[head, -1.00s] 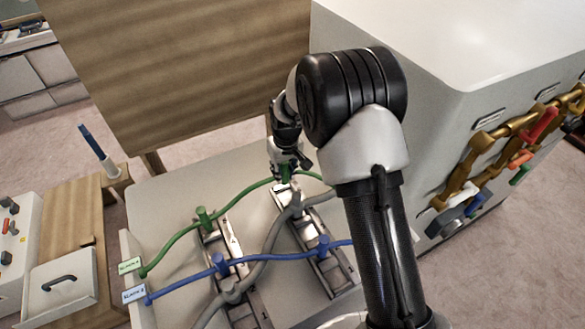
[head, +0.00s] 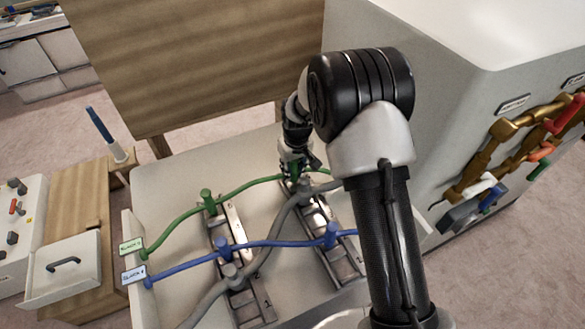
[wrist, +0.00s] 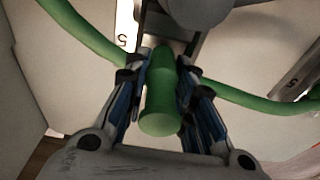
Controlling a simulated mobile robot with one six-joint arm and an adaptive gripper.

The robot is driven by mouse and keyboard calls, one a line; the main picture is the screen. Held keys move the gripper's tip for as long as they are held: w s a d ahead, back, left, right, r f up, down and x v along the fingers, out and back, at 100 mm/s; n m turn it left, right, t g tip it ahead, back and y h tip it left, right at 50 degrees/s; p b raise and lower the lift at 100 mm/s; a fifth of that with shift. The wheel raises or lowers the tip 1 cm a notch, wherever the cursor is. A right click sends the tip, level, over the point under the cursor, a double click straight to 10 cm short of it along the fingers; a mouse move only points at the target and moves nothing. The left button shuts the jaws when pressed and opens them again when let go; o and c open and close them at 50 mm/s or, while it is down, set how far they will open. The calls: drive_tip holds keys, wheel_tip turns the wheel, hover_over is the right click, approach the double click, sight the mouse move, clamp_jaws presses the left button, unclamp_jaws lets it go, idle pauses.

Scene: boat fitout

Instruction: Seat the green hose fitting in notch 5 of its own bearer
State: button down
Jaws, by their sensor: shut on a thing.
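The green hose fitting (wrist: 160,105) is between the fingers of my gripper (wrist: 162,85), which is shut on it in the wrist view. The green hose (wrist: 85,32) runs out to both sides of it. In the head view my gripper (head: 292,178) is low at the far end of the right bearer (head: 345,268). A plate marked 5 (wrist: 125,28) shows just beyond the fitting in the wrist view. The fingers hide the fitting's lower end, so I cannot tell whether it touches a notch.
A second green fitting (head: 208,200) stands on the left bearer (head: 258,300). A grey hose (head: 268,245) and a blue hose (head: 285,243) cross both bearers close by. A blue fitting (head: 332,235) stands on the right bearer. A white cabinet (head: 440,110) rises at the right.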

drive_tip(key=shift+f+b, duration=0.4)
drive_tip(key=shift+f, duration=0.2)
drive_tip(key=c, duration=1.3)
unclamp_jaws()
drive_tip(key=r, duration=0.4)
drive_tip(key=s+r, duration=0.1)
drive_tip(key=r, duration=0.7)
drive_tip(key=shift+s+d, duration=0.35)
drive_tip(key=shift+d, duration=0.05)
